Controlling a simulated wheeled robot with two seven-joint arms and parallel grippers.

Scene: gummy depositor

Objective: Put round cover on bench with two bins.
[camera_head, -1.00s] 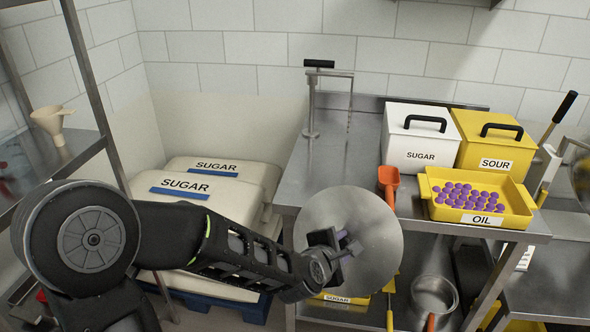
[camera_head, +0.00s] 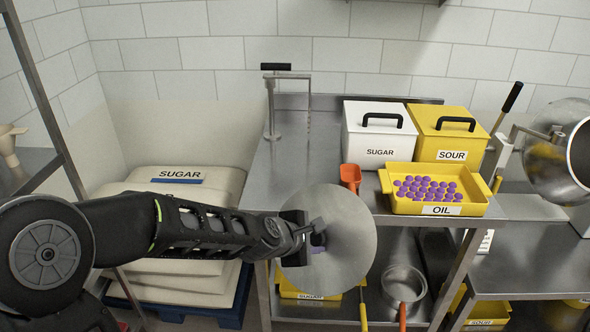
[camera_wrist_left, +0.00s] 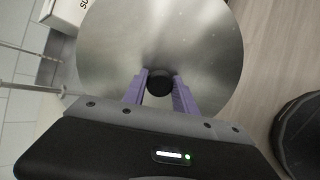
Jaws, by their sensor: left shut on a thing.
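The round cover (camera_head: 345,238) is a flat grey metal disc held upright in front of the bench's near edge. My left gripper (camera_head: 316,240) is shut on its black knob; the left wrist view shows the purple fingers (camera_wrist_left: 160,90) on either side of the knob, with the cover (camera_wrist_left: 160,40) beyond. The steel bench (camera_head: 276,172) carries two bins: a white SUGAR bin (camera_head: 378,145) and a yellow SOUR bin (camera_head: 448,135), both with lids and black handles. The cover hides part of the bench's front edge and lower shelf. My right gripper is not in view.
A yellow OIL tray (camera_head: 440,210) with several purple gummies and an orange scoop (camera_head: 350,178) sit at the bench front. A lever press (camera_head: 272,105) stands at the back left. The left-middle benchtop is clear. A pot (camera_head: 403,283) sits below.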

